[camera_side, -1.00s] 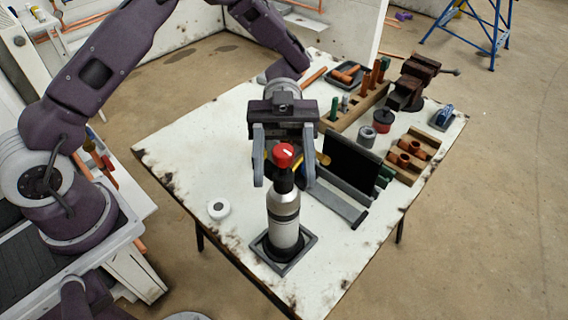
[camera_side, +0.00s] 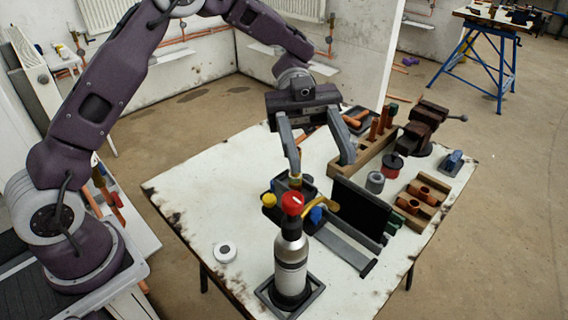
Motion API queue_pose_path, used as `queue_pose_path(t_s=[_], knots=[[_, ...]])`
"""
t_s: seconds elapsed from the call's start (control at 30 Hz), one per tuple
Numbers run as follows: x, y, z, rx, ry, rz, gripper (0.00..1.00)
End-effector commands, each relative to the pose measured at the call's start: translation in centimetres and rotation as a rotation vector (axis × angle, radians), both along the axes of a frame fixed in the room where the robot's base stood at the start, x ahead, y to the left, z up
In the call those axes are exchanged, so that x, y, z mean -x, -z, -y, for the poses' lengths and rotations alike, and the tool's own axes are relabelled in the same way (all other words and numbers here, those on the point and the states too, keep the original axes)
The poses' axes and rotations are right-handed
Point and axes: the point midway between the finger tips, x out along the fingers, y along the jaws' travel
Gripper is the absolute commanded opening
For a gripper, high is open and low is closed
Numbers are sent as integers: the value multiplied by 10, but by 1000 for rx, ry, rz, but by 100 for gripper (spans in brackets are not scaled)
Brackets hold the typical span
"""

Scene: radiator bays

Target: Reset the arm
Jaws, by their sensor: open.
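My gripper (camera_side: 318,165) is open and empty, its two grey fingers pointing down and spread apart. It is above the middle of the white table (camera_side: 190,195), above and behind the silver bottle in the picture. The silver bottle (camera_side: 291,262) with a black neck and red cap (camera_side: 292,202) stands upright in a dark square frame (camera_side: 263,293) near the table's front edge. The gripper is not touching the bottle. Part of the tray behind the bottle is hidden by the bottle's cap.
A dark tray with yellow and blue items (camera_side: 269,200) sits behind the bottle. A black upright panel (camera_side: 360,213) stands to its right. A wooden rack (camera_side: 362,160), a vise (camera_side: 424,122) and a wooden block with copper fittings (camera_side: 424,195) fill the right side.

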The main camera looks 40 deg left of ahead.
Motion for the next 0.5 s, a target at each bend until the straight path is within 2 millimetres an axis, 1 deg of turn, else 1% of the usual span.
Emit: queue_pose_path(t_s=[0.03, 0.07, 0.1, 0.13, 0.17, 0.2, 0.23, 0.27, 0.3, 0.33, 0.37, 0.4, 0.47, 0.5], knots=[[-14, -18, 21, 13, -148, 86, 51], [-30, -32, 36, 20, -281, 152, 51], [-56, -53, 50, 23, -485, 242, 51], [-77, -70, 54, 16, -649, 306, 51], [-98, -86, 51, 2, -811, 360, 51], [-121, -107, 38, -28, -1025, 415, 51], [-135, -120, 20, -62, -1183, 443, 51], [-143, -131, -2, -105, -1337, 458, 51], [-147, -141, -37, -174, -1536, 454, 51], [-142, -144, -66, -237, -1676, 431, 51], [-132, -143, -95, -305, -1803, 392, 51], [-112, -135, -129, -400, -1940, 320, 51], [-72, -114, -169, -546, -2090, 174, 51], [-41, -97, -187, -644, -2152, 63, 51]])
